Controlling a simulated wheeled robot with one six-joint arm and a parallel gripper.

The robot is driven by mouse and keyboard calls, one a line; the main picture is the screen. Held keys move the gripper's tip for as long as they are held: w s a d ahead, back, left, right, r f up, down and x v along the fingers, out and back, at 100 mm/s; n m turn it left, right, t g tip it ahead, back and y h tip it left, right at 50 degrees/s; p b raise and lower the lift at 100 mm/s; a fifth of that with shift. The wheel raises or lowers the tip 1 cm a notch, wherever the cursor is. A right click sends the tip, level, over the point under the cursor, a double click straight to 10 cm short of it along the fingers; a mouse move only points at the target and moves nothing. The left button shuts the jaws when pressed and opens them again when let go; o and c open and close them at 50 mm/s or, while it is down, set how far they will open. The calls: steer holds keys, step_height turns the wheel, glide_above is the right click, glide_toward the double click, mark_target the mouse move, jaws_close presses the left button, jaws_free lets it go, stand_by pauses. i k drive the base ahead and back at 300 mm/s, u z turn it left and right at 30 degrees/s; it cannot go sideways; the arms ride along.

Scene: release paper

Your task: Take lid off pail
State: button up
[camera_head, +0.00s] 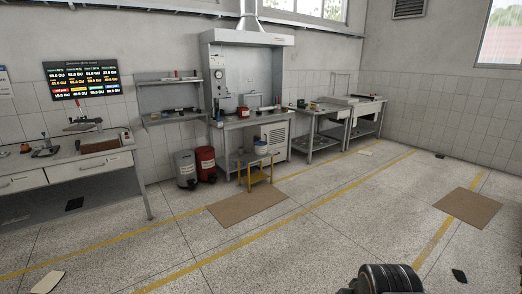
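A dark rounded part of my arm shows at the bottom edge, right of centre. My gripper's fingers do not show, and the pail is far from this part.
A grey drum (186,169) and a red drum (206,164) stand left of the stool. A brown mat (247,207) lies before it, another (468,207) at right. Workbenches (75,165) line the walls. Small flat things lie about; the middle floor is mostly open.

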mark_target(260, 151)
steer(key=z, duration=0.35)
steer(key=i, duration=2.65)
steer(key=z, duration=0.15)
steer(key=i, duration=2.75)
steer(key=u, duration=1.1)
steer(key=i, duration=2.35)
steer(key=u, duration=1.35)
steer(key=i, duration=0.6)
steer(key=u, duration=0.1)
